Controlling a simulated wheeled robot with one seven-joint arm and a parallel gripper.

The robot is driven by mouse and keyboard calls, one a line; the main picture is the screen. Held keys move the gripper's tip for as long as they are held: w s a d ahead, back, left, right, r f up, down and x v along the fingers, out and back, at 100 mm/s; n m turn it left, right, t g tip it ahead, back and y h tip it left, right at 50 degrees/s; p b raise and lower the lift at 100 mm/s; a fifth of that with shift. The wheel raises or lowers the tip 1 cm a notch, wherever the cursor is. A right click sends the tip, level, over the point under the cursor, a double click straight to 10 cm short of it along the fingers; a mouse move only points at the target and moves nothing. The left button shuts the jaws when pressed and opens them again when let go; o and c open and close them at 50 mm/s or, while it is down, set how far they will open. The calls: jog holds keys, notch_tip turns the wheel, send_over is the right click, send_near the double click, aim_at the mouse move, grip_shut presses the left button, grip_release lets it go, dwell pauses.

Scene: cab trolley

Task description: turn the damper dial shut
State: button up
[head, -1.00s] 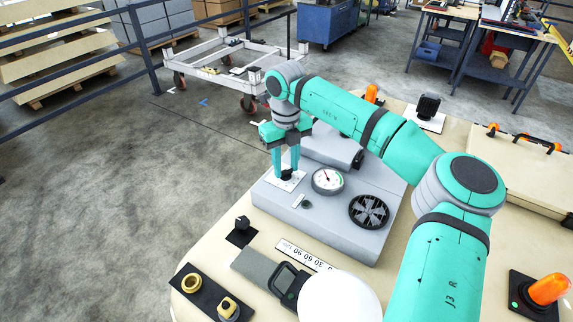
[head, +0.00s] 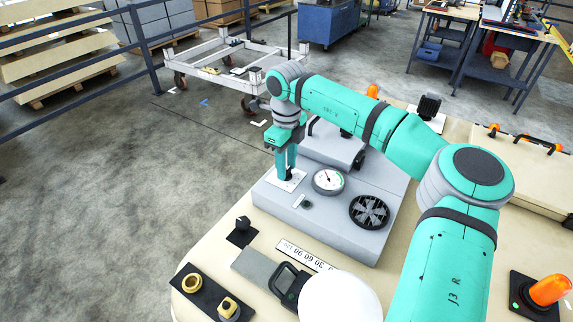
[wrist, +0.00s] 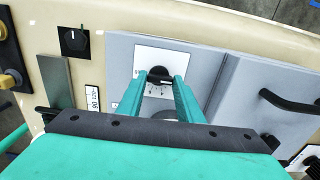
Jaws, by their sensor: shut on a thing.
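The damper dial is a small black knob (wrist: 160,74) on a white plate with scale marks (wrist: 151,60), set on the grey raised panel. In the head view the white plate (head: 294,182) shows around my fingertips, and the knob is mostly hidden. My gripper (head: 284,177) points down at the plate, its two teal fingers nearly in line from the head. In the wrist view its fingertips (wrist: 160,78) stand on either side of the knob, shut on it. A white mark shows on the knob; its exact setting is too small to read.
A round gauge (head: 328,181) and a black fan vent (head: 369,211) are right of the dial on the panel. Another black knob (head: 243,224) sits on a black plate in front. A black handle (wrist: 287,102) stands out right of the dial in the wrist view.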

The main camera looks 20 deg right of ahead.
jog(key=shift+d, duration=0.1)
jog(key=o, duration=1.1)
jog(key=shift+w+r, duration=0.1)
jog(key=shift+r, duration=0.1)
notch_tip(320, 180, up, 10)
jog(key=shift+r, duration=0.2)
